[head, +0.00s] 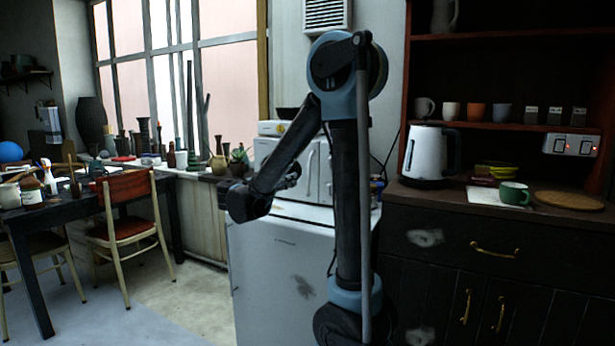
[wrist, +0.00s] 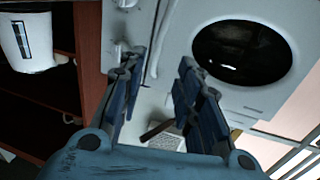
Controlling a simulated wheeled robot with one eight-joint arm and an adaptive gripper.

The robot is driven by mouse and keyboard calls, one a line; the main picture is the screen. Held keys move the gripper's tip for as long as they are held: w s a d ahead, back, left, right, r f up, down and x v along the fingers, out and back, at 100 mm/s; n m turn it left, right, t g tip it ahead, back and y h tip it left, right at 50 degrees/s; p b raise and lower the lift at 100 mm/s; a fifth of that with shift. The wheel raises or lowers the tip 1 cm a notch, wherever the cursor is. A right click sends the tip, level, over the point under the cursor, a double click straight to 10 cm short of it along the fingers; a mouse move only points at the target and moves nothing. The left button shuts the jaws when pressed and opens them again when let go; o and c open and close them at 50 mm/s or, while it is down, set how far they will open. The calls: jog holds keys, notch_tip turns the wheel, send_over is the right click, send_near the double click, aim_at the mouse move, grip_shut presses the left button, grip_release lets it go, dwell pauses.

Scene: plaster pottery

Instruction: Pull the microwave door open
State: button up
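The white microwave (head: 316,165) stands on top of a low white fridge in the head view, partly hidden behind my arm. The wrist view shows its front turned on its side, with a dark oval door window (wrist: 240,52), a slim pale handle (wrist: 158,45) and a panel with knobs (wrist: 124,50). The door looks closed. My gripper (head: 288,180) is in front of the microwave. In the wrist view my gripper (wrist: 158,64) has its two fingers apart, with the handle showing between them. I see no finger touching the handle.
The fridge (head: 280,265) stands below the microwave. To the right, a dark cabinet holds a white kettle (head: 427,155) and a green mug (head: 514,193). Pots line the windowsill to the left. A red chair (head: 125,205) and a table stand farther left, with open floor between.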

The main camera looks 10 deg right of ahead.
aim_at(309, 174)
jog(key=x, duration=1.4)
grip_shut()
